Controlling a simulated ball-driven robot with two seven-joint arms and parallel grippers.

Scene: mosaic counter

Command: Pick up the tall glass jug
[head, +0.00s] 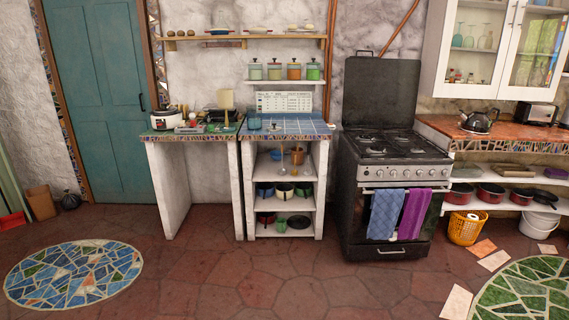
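A small blue, glass-like vessel (254,121) stands at the left end of the blue tiled mosaic counter (300,127). It is too small to tell whether it is the tall glass jug. Some pale glassware (468,42) stands behind the glass doors of the white wall cabinet at the upper right, and I cannot make out a jug there. Neither of my grippers is in view.
A black stove (395,160) with two towels stands right of the counter. A green-topped counter (190,134) with a white cooker (167,120) adjoins it on the left. A kettle (478,121) stands on the right worktop. An orange basket (466,228) is on the floor.

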